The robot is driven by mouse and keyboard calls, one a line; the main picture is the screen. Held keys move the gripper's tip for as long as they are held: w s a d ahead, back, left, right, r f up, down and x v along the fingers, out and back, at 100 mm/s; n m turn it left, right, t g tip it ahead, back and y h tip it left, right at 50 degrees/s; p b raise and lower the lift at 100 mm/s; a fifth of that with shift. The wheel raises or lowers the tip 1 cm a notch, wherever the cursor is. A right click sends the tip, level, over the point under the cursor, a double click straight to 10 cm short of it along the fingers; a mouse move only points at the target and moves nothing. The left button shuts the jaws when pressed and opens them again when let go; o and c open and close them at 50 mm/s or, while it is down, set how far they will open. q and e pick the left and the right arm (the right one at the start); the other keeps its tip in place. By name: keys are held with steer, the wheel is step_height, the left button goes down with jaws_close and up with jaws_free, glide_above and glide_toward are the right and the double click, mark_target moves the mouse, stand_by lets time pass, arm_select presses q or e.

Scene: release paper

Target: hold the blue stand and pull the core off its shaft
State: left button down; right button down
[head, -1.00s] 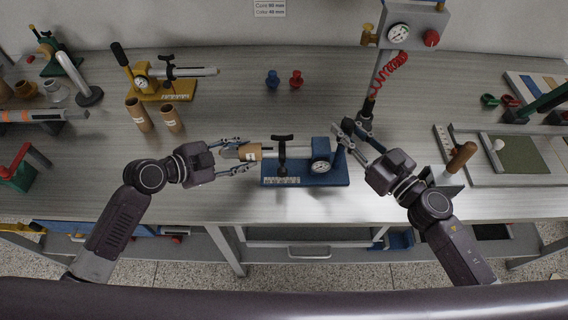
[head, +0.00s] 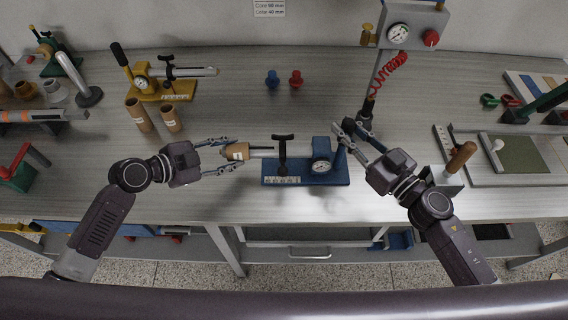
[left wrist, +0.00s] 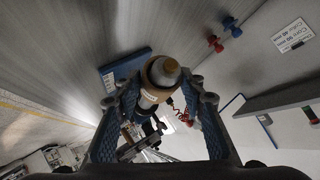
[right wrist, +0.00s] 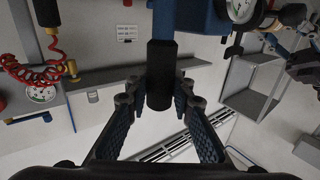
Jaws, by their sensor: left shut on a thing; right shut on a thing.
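The blue stand (head: 330,176) sits on the bench with a gauge and a black T-handle. My right gripper (head: 341,131) is shut on its upright black grip, which shows between the fingers in the right wrist view (right wrist: 160,85). My left gripper (head: 229,156) is shut around the brown core (head: 238,152), left of the stand. The core also shows in the left wrist view (left wrist: 155,97), with a grey end inside its opening. A pale shaft section (head: 261,151) runs from the core towards the T-handle. I cannot tell whether it still joins the gauge block.
A yellow stand (head: 178,95) and two brown cores (head: 139,115) stand behind my left arm. Blue (head: 272,79) and red (head: 296,79) knobs stand at the back. A gauge box with a red hose (head: 390,72) rises behind my right gripper. The bench middle is clear.

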arm_select(q)
steer(key=shift+w+a, duration=0.15)
steer(key=shift+a, duration=1)
steer(key=shift+w+a, duration=0.1)
steer(key=shift+a, duration=1.05)
arm_select(e)
steer(key=shift+w+d+f+h, duration=0.1)
steer(key=shift+w+d+h, duration=0.15)
steer(key=shift+d, duration=0.3)
arm_select(q)
steer(key=shift+a, duration=0.25)
arm_select(e)
steer(key=shift+a, duration=0.2)
steer(key=shift+s, duration=0.1)
arm_select(q)
steer(key=shift+d+r, duration=0.1)
steer(key=shift+r, duration=0.05)
arm_select(e)
steer(key=shift+a, duration=0.15)
steer(key=shift+s, duration=0.1)
arm_select(q)
steer(key=shift+a, duration=0.3)
arm_select(e)
steer(key=shift+a, duration=0.1)
arm_select(q)
steer(key=shift+w+a, duration=0.25)
steer(key=shift+a, duration=1.65)
steer(key=shift+a, duration=0.15)
